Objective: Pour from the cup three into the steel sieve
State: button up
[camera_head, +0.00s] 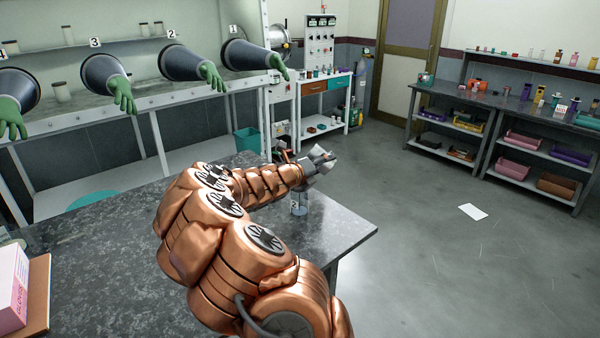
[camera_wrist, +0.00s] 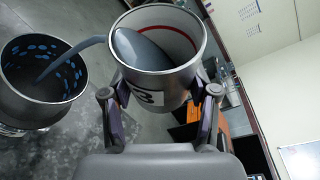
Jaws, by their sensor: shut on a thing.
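Cup three (camera_wrist: 178,86), a grey metal cup with a "3" label and a red line inside, is tilted in my gripper (camera_wrist: 160,94) in the wrist view. My gripper is shut on its sides. A grey stream (camera_wrist: 88,45) runs over the cup's rim to the left and down into the steel sieve (camera_wrist: 40,112). The sieve is a dark round vessel with bluish holes in its wall; grey material shows inside. In the head view my gripper (camera_head: 318,162) is above the right end of the dark table. The sieve cannot be made out there.
A pink box (camera_head: 10,290) is at the far left. Green-gloved glovebox ports (camera_head: 125,95) line the back. The floor (camera_head: 440,250) on the right is clear except for a white sheet (camera_head: 472,212).

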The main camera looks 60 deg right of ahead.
jog(key=shift+f+n+h+b, duration=0.3)
jog(key=shift+f+n+b, duration=0.4)
jog(key=shift+f+b, duration=0.3)
dwell(0.5)
